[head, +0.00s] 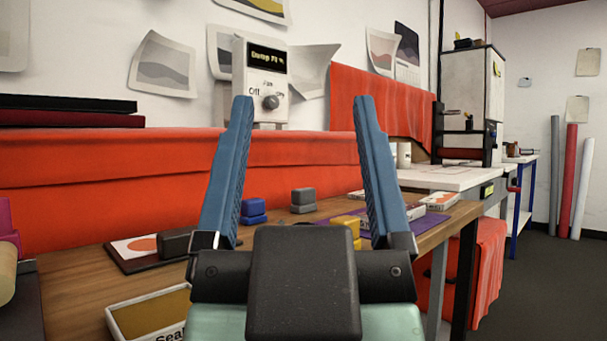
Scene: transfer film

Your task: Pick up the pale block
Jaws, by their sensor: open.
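My gripper (303,98) is open and empty, its two blue fingers pointing up and spread wide in the foreground. I make out no clearly pale block. Beyond the fingers, on the wooden table (75,285), a grey block (303,196) sits between them in the picture, with a blue block (253,207) to its left. A dark block (176,242) is left of the gripper. My gripper's body hides part of the table.
An open tray (150,315) of yellowish material stands at the front left. White boxes (440,201) lie at the table's right. A red-covered ledge (100,185) runs behind, with a control box (262,85) above. Dark floor (545,280) is clear at right.

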